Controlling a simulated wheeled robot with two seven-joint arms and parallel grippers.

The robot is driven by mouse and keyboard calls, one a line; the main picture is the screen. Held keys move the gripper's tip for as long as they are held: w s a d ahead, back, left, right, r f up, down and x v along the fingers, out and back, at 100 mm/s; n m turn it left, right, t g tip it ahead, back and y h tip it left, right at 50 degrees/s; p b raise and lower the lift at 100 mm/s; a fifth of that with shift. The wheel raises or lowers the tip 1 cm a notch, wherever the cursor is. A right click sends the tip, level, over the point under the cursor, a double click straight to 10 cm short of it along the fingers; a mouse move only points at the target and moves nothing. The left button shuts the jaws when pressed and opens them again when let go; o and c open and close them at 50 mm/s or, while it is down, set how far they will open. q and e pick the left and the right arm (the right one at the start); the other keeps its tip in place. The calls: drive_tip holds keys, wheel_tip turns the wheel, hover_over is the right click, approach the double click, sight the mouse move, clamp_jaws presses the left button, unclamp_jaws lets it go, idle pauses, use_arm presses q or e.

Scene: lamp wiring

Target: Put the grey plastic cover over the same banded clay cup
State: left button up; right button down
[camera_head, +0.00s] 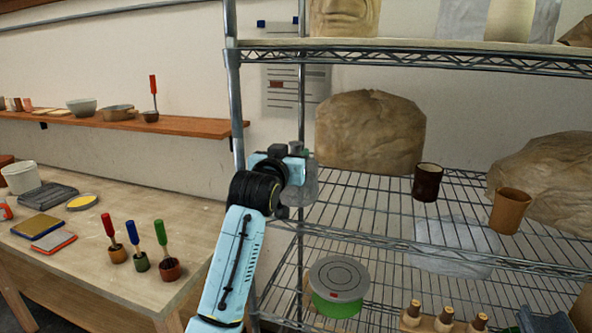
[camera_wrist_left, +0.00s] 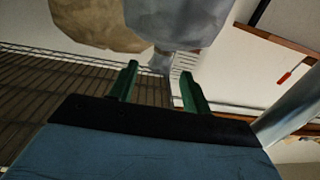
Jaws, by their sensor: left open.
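A grey, bag-like plastic cover (camera_head: 303,187) shows just below my left gripper (camera_head: 297,155) in the head view. In the left wrist view, which is upside down, the grey cover (camera_wrist_left: 180,22) is beyond the open green fingers (camera_wrist_left: 160,88). Its narrow part comes near the gap between the fingertips; I cannot tell whether they touch. A dark brown cup (camera_head: 427,182) and an orange-brown cup (camera_head: 511,211) stand upright and uncovered on the middle wire shelf, right of the gripper. Bands are too small to make out on either. My right gripper is not in view.
Two large beige wrapped lumps (camera_head: 370,133) (camera_head: 550,178) stand behind the cups. A pale translucent sheet (camera_head: 455,245) lies around the shelf's front. A rack post (camera_head: 236,110) stands left of the gripper. Below are a green-sided round tub (camera_head: 338,287) and small bottles (camera_head: 443,317).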

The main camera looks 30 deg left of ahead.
sight(294, 147)
use_arm(q)
drive_tip(key=p+x, duration=0.1)
drive_tip(key=x, duration=0.4)
drive_tip(key=shift+s+a+r, duration=0.1)
drive_tip(key=shift+r, duration=0.05)
drive_tip(key=shift+w+a+p, duration=0.1)
drive_tip(key=shift+w+p, duration=0.2)
drive_tip(key=shift+w, duration=0.1)
clamp_jaws()
